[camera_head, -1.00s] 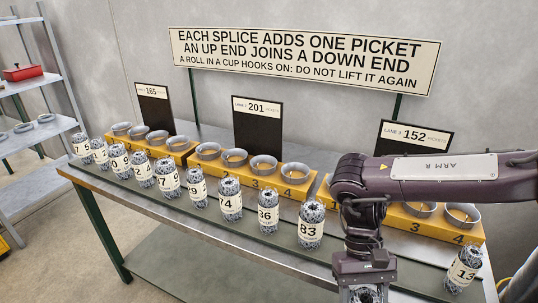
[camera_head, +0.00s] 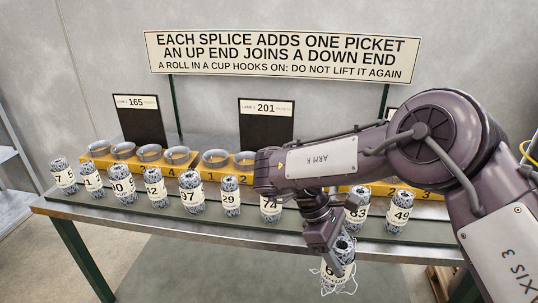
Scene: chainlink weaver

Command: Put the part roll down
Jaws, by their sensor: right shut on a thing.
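My right gripper (camera_head: 332,243) is shut on a part roll (camera_head: 337,272), a grey speckled mesh cylinder with a white label on which a 6 shows. The roll hangs roughly upright in front of the bench's front edge, with loose wire ends at its lower end. Several similar numbered rolls stand in a row on the dark strip along the bench front, among them roll 74 (camera_head: 270,208), roll 83 (camera_head: 356,211) and roll 49 (camera_head: 399,212). My right arm hides part of the row. My left gripper is not in view.
Behind the row, yellow blocks (camera_head: 99,161) carry grey ring cups (camera_head: 177,155), several of them showing empty. Dark lane boards (camera_head: 140,123) and a sign (camera_head: 281,57) stand behind. My arm hides most of the right-hand cups. Open floor (camera_head: 215,270) lies in front of the bench (camera_head: 90,215).

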